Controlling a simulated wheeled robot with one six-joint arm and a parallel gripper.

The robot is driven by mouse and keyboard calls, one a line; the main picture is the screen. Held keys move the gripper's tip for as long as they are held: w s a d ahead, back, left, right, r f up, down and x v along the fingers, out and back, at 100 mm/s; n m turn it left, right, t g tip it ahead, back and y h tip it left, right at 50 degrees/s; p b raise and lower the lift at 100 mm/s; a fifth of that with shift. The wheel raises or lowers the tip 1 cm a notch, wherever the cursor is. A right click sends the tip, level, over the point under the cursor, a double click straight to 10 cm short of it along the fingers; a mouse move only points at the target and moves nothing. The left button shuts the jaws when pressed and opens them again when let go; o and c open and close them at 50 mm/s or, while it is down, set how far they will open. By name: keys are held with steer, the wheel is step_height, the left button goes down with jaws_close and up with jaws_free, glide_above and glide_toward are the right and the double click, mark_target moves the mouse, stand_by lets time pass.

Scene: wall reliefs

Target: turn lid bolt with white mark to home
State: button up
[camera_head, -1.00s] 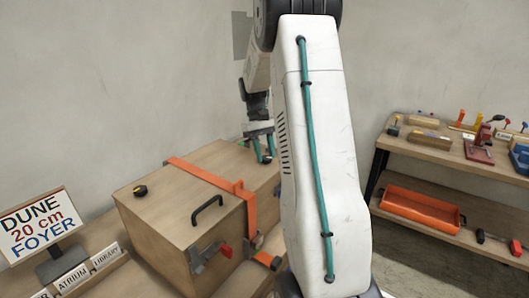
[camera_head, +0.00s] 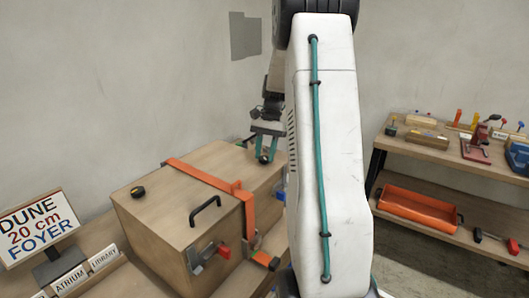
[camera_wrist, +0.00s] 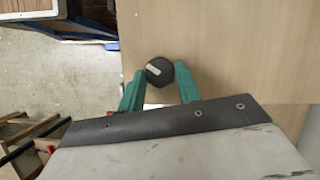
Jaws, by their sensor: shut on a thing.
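The wooden crate (camera_head: 165,215) has a flat lid. A black bolt (camera_head: 138,191) sits near its front left corner. In the wrist view, another black lid bolt (camera_wrist: 160,77) with a short whitish mark on its head lies between my gripper's teal fingers. The mark slants slightly, from upper left to lower right. My gripper (camera_wrist: 159,72) is shut on this bolt, near the lid's edge. In the head view my gripper (camera_head: 266,150) points down at the lid's far right part. My arm hides some of the crate's right side. No home mark can be made out.
An orange strap (camera_head: 205,174) crosses the lid, and a black handle (camera_head: 205,209) stands up from it. A red-tipped latch (camera_head: 223,250) is on the front. A sign (camera_head: 38,228) stands left. A shelf with tools and an orange tray (camera_head: 418,205) stands right.

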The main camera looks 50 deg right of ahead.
steer(key=m, duration=0.2)
steer(key=m+t, duration=0.2)
steer(key=m, duration=0.1)
steer(key=shift+s+m, duration=0.25)
steer(key=shift+m, duration=0.05)
steer(key=m+t, duration=0.1)
steer(key=m, duration=0.1)
steer(key=m+t+h, duration=0.1)
steer(key=m, duration=0.2)
steer(key=shift+s, duration=0.15)
steer(key=shift+m, duration=0.4)
steer(key=o, duration=1)
steer(key=shift+c, duration=0.2)
steer(key=v, duration=0.7)
steer(key=shift+s+r, duration=0.15)
steer(key=shift+r, duration=0.2)
steer(key=shift+d, duration=0.1)
